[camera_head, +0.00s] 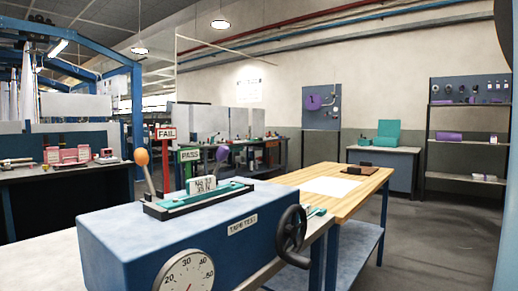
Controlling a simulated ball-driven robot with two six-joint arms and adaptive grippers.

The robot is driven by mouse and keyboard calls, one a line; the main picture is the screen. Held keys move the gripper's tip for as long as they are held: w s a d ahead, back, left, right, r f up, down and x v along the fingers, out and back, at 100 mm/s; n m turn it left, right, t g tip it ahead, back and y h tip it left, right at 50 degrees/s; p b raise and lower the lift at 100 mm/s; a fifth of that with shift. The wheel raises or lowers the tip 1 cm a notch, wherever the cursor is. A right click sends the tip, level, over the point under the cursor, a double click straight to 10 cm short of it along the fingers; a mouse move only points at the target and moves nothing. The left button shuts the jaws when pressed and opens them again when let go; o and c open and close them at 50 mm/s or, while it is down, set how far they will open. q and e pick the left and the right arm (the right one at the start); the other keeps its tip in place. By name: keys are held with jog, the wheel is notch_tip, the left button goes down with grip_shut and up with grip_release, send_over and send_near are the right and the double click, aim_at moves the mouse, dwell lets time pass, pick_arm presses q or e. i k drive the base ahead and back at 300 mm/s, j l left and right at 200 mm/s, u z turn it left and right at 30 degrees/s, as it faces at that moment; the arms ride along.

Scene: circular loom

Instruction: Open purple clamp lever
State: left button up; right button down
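The purple clamp lever (221,154) stands at the far end of the blue tape test machine (166,231), close in front of me. Its purple knob tops a short rod that rises near the right end of the teal clamp bar. An orange-knobbed lever (143,160) stands at the left end of the machine top, tilted slightly left. A teal clamp bar (205,196) with a small white label card (201,184) lies between the levers. Neither of my grippers is in view.
A round dial gauge (185,273) and a black handwheel (291,236) are on the machine. A wooden-topped table (279,180) with a white sheet (330,186) stands behind it. Red FAIL (166,133) and green PASS (190,155) signs stand beyond. Open floor lies at the right.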

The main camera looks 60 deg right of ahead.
aim_at(222, 151)
jog(key=z, duration=1.5)
